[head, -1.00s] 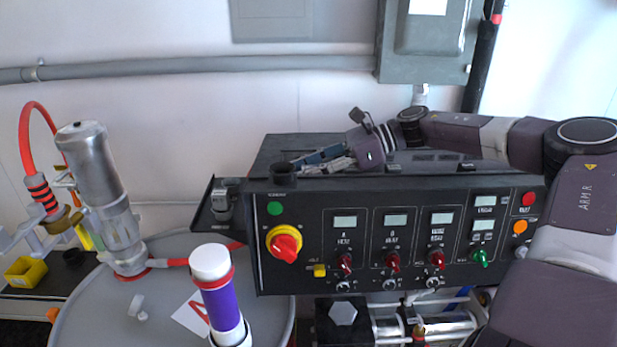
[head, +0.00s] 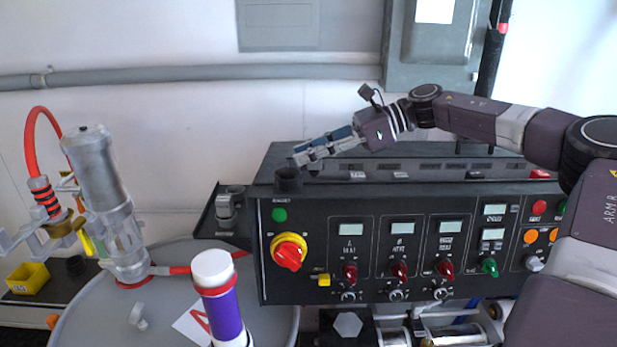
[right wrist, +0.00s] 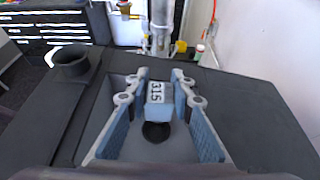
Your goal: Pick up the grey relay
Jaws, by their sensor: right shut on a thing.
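The grey relay (right wrist: 158,93) is a small grey-blue block with a white label reading 315. In the right wrist view it sits between the fingertips of my right gripper (right wrist: 160,83), which is shut on it. In the head view my right gripper (head: 303,155) is above the top of the black control cabinet (head: 400,200), pointing down and left near its back left part. The relay is too small there to tell clearly from the fingertips. My left gripper is not in view.
A short black round cup (head: 288,178) stands on the cabinet's left end, close to the gripper tips. A row of slots (head: 430,168) runs along the cabinet's top. A drum (head: 150,300) with a silver pump (head: 102,190) and a purple cylinder (head: 222,310) stand at left.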

